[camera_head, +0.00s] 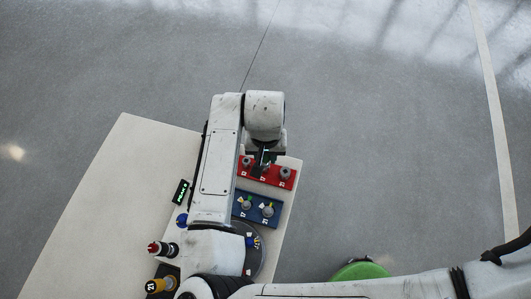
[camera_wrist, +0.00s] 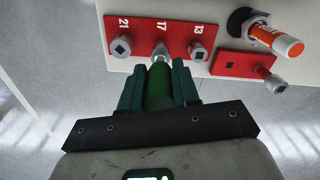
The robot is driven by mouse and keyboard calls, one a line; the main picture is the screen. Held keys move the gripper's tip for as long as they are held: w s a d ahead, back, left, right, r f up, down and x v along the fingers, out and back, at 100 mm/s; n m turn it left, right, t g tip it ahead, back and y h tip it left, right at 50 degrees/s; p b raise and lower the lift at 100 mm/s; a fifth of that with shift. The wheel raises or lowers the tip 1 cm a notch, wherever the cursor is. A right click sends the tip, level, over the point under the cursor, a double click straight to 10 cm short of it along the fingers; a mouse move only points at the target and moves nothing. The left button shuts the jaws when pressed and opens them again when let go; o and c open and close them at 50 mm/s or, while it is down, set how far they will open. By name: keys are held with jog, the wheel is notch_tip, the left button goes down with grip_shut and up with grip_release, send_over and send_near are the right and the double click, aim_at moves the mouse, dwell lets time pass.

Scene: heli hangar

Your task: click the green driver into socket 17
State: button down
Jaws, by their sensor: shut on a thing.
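My gripper (camera_wrist: 157,84) is shut on the green driver (camera_wrist: 158,92), one finger on each side of it. In the wrist view the driver's tip meets the socket marked 17 (camera_wrist: 160,52) on the red panel (camera_wrist: 142,36). I cannot tell whether the tip is seated or only touching. Sockets marked 21 (camera_wrist: 120,47) and 13 (camera_wrist: 198,51) flank it. In the head view the red panel (camera_head: 270,182) lies at the board's far right end, with my gripper (camera_head: 266,156) over it. There, my arm hides most of the gripper and driver.
A blue panel (camera_head: 257,208) with pegs lies nearer on the pale board (camera_head: 115,190). A small black display (camera_head: 181,192) and several handled tools are to the left. An orange-handled tool (camera_wrist: 272,38) and a smaller red block (camera_wrist: 240,64) sit right of the red panel in the wrist view.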

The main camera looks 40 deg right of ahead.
jog(key=shift+r, duration=0.35)
jog(key=shift+r+p, duration=0.9)
jog(key=shift+p, duration=0.15)
jog(key=shift+r, duration=0.9)
